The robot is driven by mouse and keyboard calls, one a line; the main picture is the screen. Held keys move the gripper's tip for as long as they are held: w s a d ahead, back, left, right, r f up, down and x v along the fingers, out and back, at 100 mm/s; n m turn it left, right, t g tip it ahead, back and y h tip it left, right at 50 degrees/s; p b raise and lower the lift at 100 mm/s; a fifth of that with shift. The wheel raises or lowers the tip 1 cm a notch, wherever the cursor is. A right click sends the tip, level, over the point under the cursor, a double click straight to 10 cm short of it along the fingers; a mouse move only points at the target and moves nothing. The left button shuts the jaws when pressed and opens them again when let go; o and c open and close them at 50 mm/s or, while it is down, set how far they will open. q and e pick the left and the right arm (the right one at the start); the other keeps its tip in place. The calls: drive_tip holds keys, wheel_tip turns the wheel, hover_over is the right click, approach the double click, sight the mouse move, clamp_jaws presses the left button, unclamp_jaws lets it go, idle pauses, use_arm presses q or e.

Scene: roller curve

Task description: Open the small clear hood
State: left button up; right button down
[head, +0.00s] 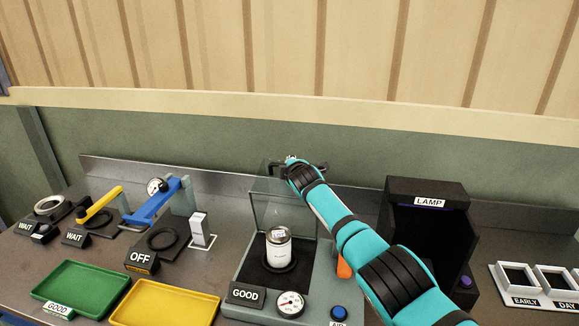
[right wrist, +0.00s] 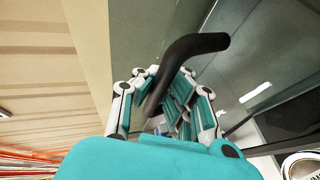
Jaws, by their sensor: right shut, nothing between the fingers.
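The small clear hood (head: 262,205) is on the grey station with the GOOD sign. Its clear panel looks raised, standing behind a white jar (head: 279,252) with a metal lid; its faint edges make the exact angle hard to tell. My right gripper (head: 292,160) is at the hood's top, behind the jar. In the right wrist view a black curved handle (right wrist: 194,45) crosses in front of my right fingers (right wrist: 178,95), which are shut with nothing between them. The jar's lid partly shows at the lower right (right wrist: 302,166). My left gripper is out of view.
A dial gauge (head: 290,304) and a blue button (head: 339,312) are at the station's front. The black LAMP box (head: 430,188) stands right of my arm. Green (head: 62,272) and yellow (head: 165,312) trays lie at left. A wall rises behind the bench.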

drive_tip(key=c, duration=2.1)
unclamp_jaws()
drive_tip(key=shift+w+r, duration=0.3)
drive_tip(key=shift+r, duration=0.2)
drive_tip(key=o, duration=0.7)
drive_tip(key=shift+s, duration=0.15)
drive_tip(key=shift+o, duration=0.3)
drive_tip(key=shift+s+f, duration=0.1)
drive_tip(key=shift+f, duration=0.05)
drive_tip(key=shift+f, duration=0.1)
drive_tip(key=shift+v, duration=0.85)
drive_tip(key=v, duration=1)
